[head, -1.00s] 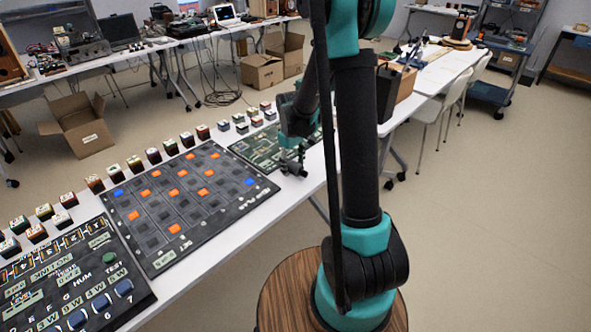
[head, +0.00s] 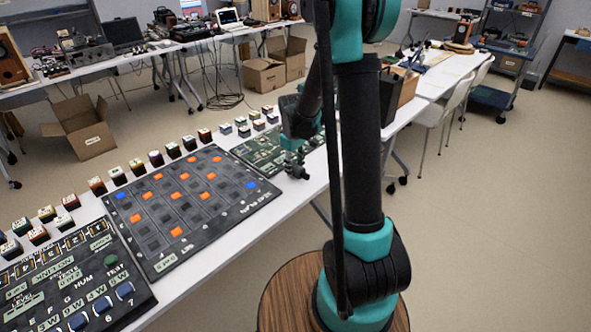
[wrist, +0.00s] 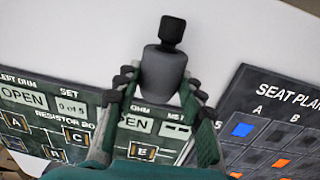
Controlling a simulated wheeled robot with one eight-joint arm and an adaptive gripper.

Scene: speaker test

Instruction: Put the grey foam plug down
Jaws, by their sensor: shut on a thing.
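The grey foam plug (wrist: 163,73) shows in the wrist view as a grey rounded body with a narrower black part at its far end. My gripper (wrist: 161,84) is shut on it, with one finger on each side. Past the fingers are the white table top and the edges of two dark panels. In the head view my gripper (head: 295,165) is low over the white table (head: 236,238), near its front edge by the green board. The plug is too small to make out there. I cannot tell whether the plug touches the table.
A green resistor board (head: 262,151) lies behind and left of my gripper. A dark seat-plan panel (head: 207,206) with orange and blue squares and another labelled panel (head: 68,285) lie further left. Several small labelled blocks line the table's back edge. Bare white strip runs along the front.

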